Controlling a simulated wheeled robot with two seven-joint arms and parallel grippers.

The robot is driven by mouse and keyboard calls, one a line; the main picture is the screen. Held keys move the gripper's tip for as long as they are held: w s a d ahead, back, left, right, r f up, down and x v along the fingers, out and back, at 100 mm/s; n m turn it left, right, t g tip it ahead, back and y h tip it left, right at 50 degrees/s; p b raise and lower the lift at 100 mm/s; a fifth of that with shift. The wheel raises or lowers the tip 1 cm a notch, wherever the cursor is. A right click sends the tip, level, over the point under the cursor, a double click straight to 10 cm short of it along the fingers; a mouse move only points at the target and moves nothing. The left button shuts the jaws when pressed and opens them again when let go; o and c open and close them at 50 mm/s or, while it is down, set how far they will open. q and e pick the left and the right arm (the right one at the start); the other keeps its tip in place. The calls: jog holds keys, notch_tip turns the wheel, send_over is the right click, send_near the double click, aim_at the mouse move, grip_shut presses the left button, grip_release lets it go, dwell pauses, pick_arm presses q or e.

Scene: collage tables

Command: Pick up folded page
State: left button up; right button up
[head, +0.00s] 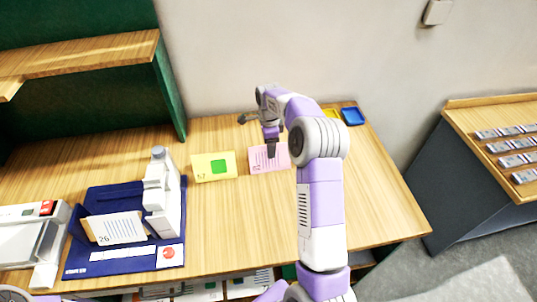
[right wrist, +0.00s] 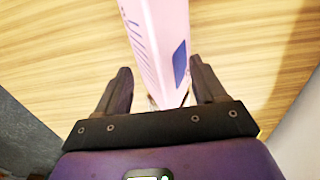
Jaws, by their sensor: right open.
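A pink folded page (head: 258,162) with printed lines stands on the wooden table, toward the back. My right gripper (head: 271,150) is over it in the head view and hides part of it. In the right wrist view the pink page (right wrist: 160,40) lies between the two spread fingers of my right gripper (right wrist: 163,82), with a finger on each side and no clear grip. A yellow folded page (head: 205,168) with a green square stands just left of the pink one. Another folded page (head: 115,228), marked 26, stands on a dark blue mat (head: 85,268). My left gripper is not visible.
A white device (head: 162,195) stands on the mat's right side. Another white-grey machine (head: 28,235) is at the far left. A blue tray (head: 352,116) and a yellow one (head: 330,113) sit at the back right, partly behind my arm. The table centre is clear.

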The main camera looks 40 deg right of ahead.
jog(key=shift+f, duration=0.65)
jog(key=shift+w, duration=0.1)
jog(key=c, duration=1.1)
jog(key=shift+r, duration=0.1)
